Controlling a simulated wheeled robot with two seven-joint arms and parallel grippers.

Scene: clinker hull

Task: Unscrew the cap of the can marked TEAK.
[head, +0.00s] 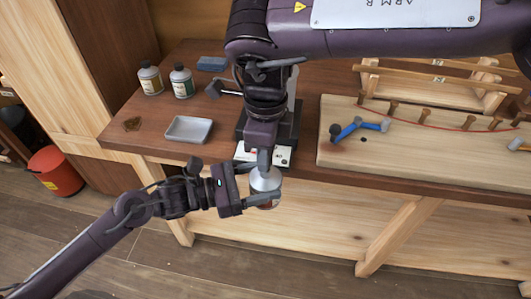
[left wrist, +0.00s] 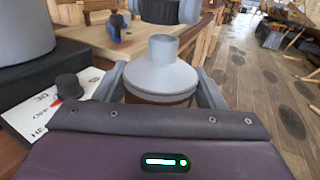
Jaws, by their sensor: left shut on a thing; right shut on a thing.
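A can with a grey sloping top and brownish body (head: 265,202) hangs in front of the bench edge; its label cannot be read. My left gripper (head: 250,200) is shut around its body from the left. In the left wrist view the can's grey top (left wrist: 160,78) stands between my left fingers (left wrist: 160,95), with a short grey cylinder (left wrist: 163,48) rising from it. My right gripper (head: 265,163) points down right above the can and is shut on the cap, which its fingers hide. A dark part shows above the grey cylinder in the left wrist view. I cannot tell how far the cap is unscrewed.
Two more bottles (head: 150,80) (head: 181,82) stand at the back left of the bench (head: 120,138). A grey tray (head: 188,129) lies nearer. A black device with a white panel (head: 280,155) is just behind the can. A pale board (head: 420,150) with a blue tool (head: 358,127) fills the right.

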